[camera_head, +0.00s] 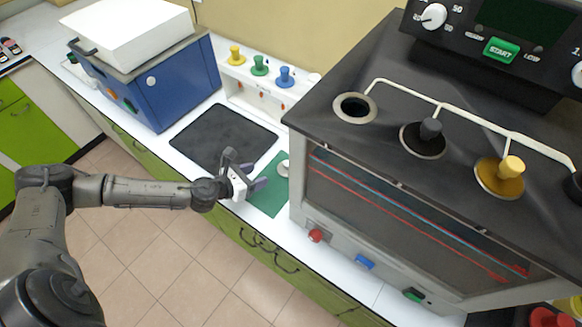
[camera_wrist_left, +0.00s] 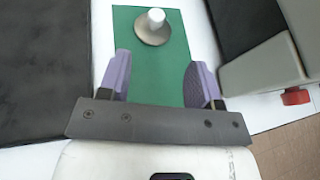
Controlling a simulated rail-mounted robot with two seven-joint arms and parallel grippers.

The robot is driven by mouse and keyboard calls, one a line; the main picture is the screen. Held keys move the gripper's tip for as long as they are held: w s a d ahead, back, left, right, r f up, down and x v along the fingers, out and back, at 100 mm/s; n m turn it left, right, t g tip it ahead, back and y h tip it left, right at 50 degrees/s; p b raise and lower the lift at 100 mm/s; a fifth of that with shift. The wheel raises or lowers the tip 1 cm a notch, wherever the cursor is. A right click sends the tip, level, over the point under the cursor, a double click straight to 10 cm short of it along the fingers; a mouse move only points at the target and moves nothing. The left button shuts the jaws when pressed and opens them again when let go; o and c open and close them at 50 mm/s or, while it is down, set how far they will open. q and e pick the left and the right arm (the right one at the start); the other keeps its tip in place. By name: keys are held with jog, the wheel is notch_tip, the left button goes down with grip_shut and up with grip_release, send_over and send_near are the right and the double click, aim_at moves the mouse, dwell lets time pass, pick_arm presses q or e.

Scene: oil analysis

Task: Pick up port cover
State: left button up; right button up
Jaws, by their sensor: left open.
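The port cover (camera_head: 283,168), a pale grey disc with a white knob, rests on the green mat (camera_head: 266,199) beside the large machine. It also shows in the left wrist view (camera_wrist_left: 152,30), near the top centre. My left gripper (camera_head: 256,177) is open and empty over the mat's left side, just short of the cover. In the left wrist view its purple fingers (camera_wrist_left: 160,70) are spread apart, and the cover lies beyond their tips, between their lines. My right gripper is not in view.
The machine (camera_head: 330,190) stands close on the right; its top has an open port (camera_head: 354,107), a black-knobbed cover (camera_head: 430,132) and a yellow-knobbed cover (camera_head: 508,172). A black mat (camera_head: 222,138) lies left. A rack (camera_head: 262,92) with coloured knobs and a blue box (camera_head: 180,85) stand behind.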

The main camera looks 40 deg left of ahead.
aim_at(286, 163)
pick_arm(q)
jog(key=shift+w+f+m, duration=0.15)
jog(key=shift+w+m, duration=0.2)
jog(key=shift+m, duration=0.05)
jog(key=x, duration=0.7)
jog(key=shift+w+d, duration=0.1)
jog(key=shift+w, duration=0.05)
jog(key=shift+x, duration=2.9)
jog(key=shift+f, duration=0.2)
jog(key=shift+c, duration=0.4)
jog(key=c, duration=0.9)
